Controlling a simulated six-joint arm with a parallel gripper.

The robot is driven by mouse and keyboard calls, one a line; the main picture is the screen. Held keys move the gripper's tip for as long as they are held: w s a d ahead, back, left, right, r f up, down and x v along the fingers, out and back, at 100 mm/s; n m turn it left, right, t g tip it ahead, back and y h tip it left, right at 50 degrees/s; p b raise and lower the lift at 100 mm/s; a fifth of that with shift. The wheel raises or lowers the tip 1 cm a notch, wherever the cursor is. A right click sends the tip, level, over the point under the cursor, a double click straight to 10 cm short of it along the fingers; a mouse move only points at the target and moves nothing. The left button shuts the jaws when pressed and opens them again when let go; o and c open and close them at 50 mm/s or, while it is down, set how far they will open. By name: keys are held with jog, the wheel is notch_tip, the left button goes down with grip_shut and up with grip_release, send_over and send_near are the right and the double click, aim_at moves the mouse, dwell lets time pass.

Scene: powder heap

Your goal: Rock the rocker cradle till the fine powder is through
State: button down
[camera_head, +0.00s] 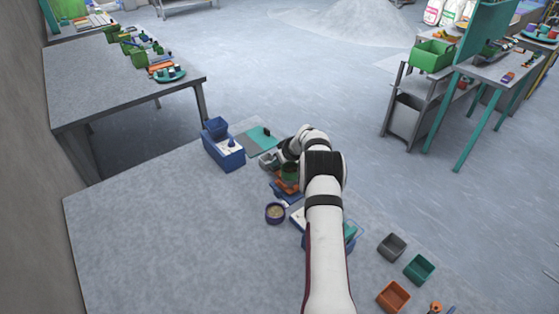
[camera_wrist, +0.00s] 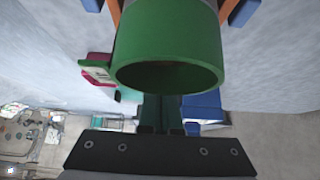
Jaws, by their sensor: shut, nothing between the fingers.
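A green cup (camera_head: 290,171) sits upright on the orange rocker cradle (camera_head: 286,186), which stands over a blue base (camera_head: 284,197) at mid-table, partly hidden by my arm. In the wrist view the green cup (camera_wrist: 165,45) fills the upper middle, with an orange cradle part (camera_wrist: 229,10) beside it. My gripper (camera_wrist: 161,112) is shut and empty, its fingers close to the cup's rim; I cannot tell whether they touch it. The fingers are hidden in the head view. The cup's inside is dark, so no powder shows there.
A purple bowl (camera_head: 275,213) with tan contents stands in front of the cradle. A blue box (camera_head: 222,147), a teal mat (camera_head: 262,138) and a grey bin (camera_head: 267,160) lie behind. Grey (camera_head: 392,246), green (camera_head: 419,268) and orange (camera_head: 393,296) bins stand right. The table's left side is clear.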

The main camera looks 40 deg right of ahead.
aim_at(278, 171)
jog(key=shift+s, duration=0.1)
notch_tip(278, 171, up, 5)
jog(key=shift+s+r, duration=0.15)
jog(key=shift+r, duration=0.05)
jog(key=v, duration=0.8)
jog(key=shift+s, duration=0.35)
jog(key=s+t, duration=0.3)
jog(key=shift+s, duration=0.3)
